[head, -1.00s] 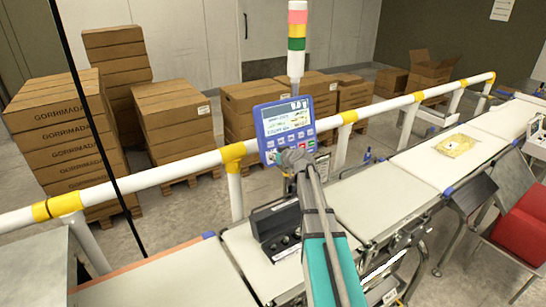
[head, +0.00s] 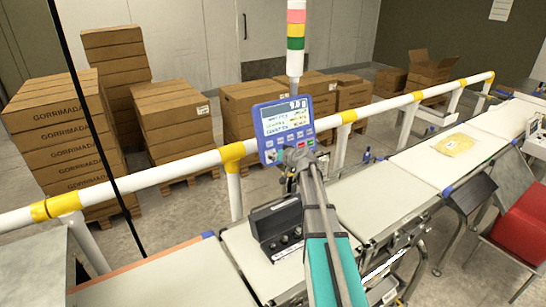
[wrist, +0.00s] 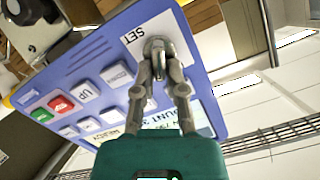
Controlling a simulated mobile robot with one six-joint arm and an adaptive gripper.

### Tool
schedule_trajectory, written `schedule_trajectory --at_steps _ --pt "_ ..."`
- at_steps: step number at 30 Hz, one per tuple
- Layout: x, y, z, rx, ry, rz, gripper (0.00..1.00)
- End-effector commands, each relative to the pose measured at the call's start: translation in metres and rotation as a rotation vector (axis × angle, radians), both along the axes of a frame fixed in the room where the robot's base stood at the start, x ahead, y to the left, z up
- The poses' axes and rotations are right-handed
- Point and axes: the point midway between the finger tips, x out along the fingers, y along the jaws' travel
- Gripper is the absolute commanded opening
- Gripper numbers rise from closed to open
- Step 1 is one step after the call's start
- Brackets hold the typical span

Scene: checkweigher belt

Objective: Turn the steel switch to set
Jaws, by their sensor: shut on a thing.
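The blue control panel (head: 264,139) stands on the checkweigher, with a lit screen and a row of buttons. It also fills much of the wrist view (wrist: 75,72). The steel switch (wrist: 157,44) sits on a white label marked SET, near the panel's edge in the wrist view. My gripper (wrist: 164,72) is shut on the steel switch, its two fingertips close together on it. The fingers partly cover the switch, so I cannot tell its exact setting.
A white rail (head: 180,167) with yellow joints runs behind the belt. A signal tower (head: 296,45) stands behind the panel. A black box (head: 277,221) sits below it. A yellow packet (head: 455,145) lies on the belt at right. Stacked cartons (head: 65,135) stand behind the rail.

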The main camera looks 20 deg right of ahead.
Motion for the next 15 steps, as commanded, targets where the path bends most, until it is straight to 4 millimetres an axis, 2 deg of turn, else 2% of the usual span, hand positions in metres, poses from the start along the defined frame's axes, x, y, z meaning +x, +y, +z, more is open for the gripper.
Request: schedule_trajectory --at_steps 15 --pt "0.0015 -0.0036 -0.0056 0.465 0.093 -0.130 0.00"
